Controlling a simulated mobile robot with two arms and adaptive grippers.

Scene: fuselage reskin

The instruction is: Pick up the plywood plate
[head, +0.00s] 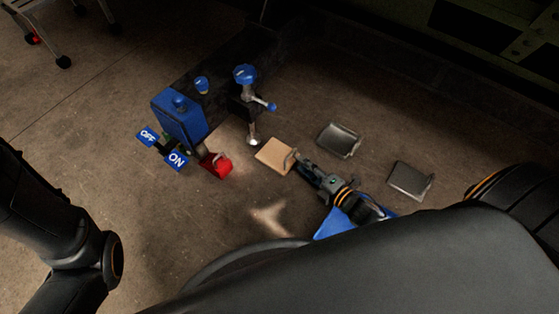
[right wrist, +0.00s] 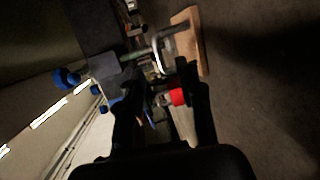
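The plywood plate (head: 272,156) is a light tan square with a metal bar handle, low near the middle of the head view. It also shows in the right wrist view (right wrist: 201,42), edge-on, with its handle curving towards my fingers. My right gripper (head: 303,165) is beside the plate at its handle side. In the right wrist view my right gripper (right wrist: 163,76) has its two fingers spread apart, with the handle just beyond the tips. I cannot tell whether they touch it. My left gripper is out of view; only part of my left arm shows.
Two dark metal plates with handles, one behind (head: 338,140) and one to the right (head: 409,181), lie near my right gripper. A blue machine (head: 180,116) with ON and OFF signs, a red part (head: 215,165) and a blue-topped post (head: 245,75) stand left of the plate.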

